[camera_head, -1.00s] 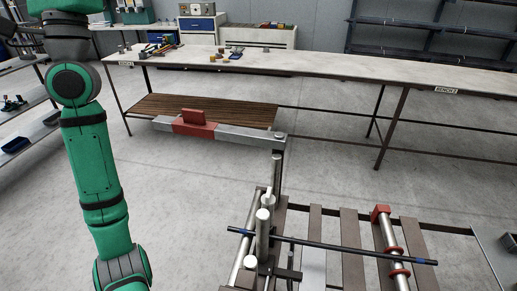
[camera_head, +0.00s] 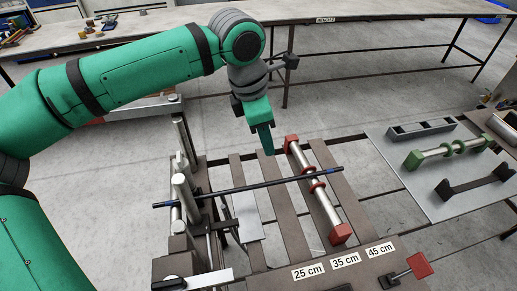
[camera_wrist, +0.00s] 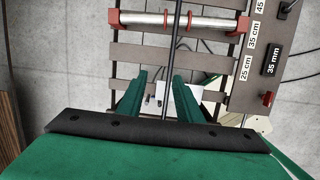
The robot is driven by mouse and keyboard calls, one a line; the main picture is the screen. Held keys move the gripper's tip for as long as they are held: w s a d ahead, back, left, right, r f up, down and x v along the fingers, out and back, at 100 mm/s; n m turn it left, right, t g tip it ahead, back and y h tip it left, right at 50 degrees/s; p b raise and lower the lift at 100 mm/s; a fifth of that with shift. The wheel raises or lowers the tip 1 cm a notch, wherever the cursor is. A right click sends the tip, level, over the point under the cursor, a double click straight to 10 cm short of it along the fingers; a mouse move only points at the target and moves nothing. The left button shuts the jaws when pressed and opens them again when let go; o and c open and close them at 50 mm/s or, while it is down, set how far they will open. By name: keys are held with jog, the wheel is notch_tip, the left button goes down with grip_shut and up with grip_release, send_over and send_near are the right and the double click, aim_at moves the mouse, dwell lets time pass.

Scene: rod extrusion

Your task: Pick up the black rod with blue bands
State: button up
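The black rod with blue bands (camera_head: 250,187) lies across the slatted bench, over a silver bar with red end blocks. Its left part runs past upright metal posts. My gripper (camera_head: 268,150) points down above and behind the rod in the head view, apart from it. In the wrist view, the two green fingers of my gripper (camera_wrist: 160,90) are spread with nothing gripped. The rod (camera_wrist: 173,50) runs lengthwise in line with the gap between them. The rod's lower end is hidden by the gripper body there.
The red-ended silver bar (camera_head: 322,195) lies under the rod. Metal posts (camera_head: 184,195) stand at left. Labels "25 cm", "35 cm" and "45 cm" mark the near board (camera_head: 340,272), beside a red-handled part (camera_head: 419,265). A grey plate (camera_head: 405,185) at right carries a green-ended bar (camera_head: 447,152).

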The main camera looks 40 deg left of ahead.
aim_at(253, 186)
jog(key=s+f+g, duration=0.1)
jog(key=f, duration=0.3)
jog(key=s+f, duration=0.1)
jog(key=f, duration=0.4)
jog(key=s+f+g+y, duration=0.1)
jog(key=s+f, duration=0.1)
jog(key=f, duration=0.3)
jog(key=shift+a+g, duration=0.3)
jog(key=shift+a, duration=0.1)
jog(key=shift+r, duration=0.1)
jog(key=shift+c, duration=0.3)
grip_shut()
